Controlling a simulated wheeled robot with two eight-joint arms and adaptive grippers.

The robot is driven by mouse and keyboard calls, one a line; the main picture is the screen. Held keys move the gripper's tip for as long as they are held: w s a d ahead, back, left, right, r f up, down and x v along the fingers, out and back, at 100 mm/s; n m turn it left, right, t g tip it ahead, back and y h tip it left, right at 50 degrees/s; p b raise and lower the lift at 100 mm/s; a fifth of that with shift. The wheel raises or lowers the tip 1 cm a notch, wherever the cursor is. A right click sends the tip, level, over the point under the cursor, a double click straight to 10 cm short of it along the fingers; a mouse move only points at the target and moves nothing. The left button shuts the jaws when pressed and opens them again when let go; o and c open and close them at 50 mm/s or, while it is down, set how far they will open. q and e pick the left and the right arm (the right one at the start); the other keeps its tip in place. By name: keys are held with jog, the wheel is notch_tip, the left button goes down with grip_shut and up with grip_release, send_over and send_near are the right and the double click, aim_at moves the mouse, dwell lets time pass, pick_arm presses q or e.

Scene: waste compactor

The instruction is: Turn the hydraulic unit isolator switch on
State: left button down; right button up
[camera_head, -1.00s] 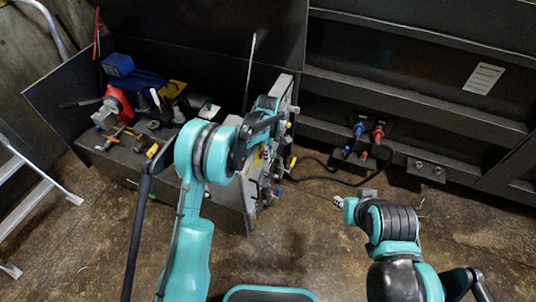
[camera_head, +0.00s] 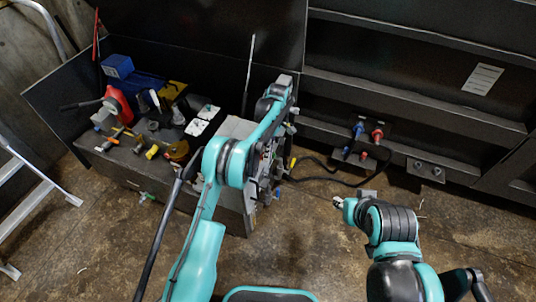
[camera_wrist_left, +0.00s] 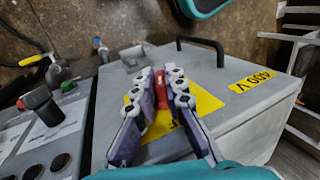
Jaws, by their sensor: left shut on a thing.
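The isolator switch (camera_wrist_left: 156,88) is a red handle on a yellow plate (camera_wrist_left: 205,101), on the grey box's face in the left wrist view. My left gripper (camera_wrist_left: 162,78) has its two fingers on either side of the red handle and is shut on it. The fingers cover part of the handle and plate, so its exact angle is hard to read. In the head view my left arm reaches over the grey unit, and its wrist (camera_head: 277,92) hides the switch. My right gripper (camera_head: 340,202) is off to the right, away from the unit; its fingers are too small to judge.
The grey box (camera_wrist_left: 262,120) carries a black handle (camera_wrist_left: 203,43) and a 450 V label (camera_wrist_left: 250,81). Black knobs (camera_wrist_left: 43,103) sit to its left. Red and blue connectors (camera_head: 377,134) with a black cable are on the dark wall. A ladder (camera_head: 38,180) stands at left.

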pick_arm(q)
jog(key=c, duration=1.6)
grip_release()
jog(key=shift+r, duration=0.15)
jog(key=shift+v, duration=3.6)
jog(key=shift+w, duration=0.1)
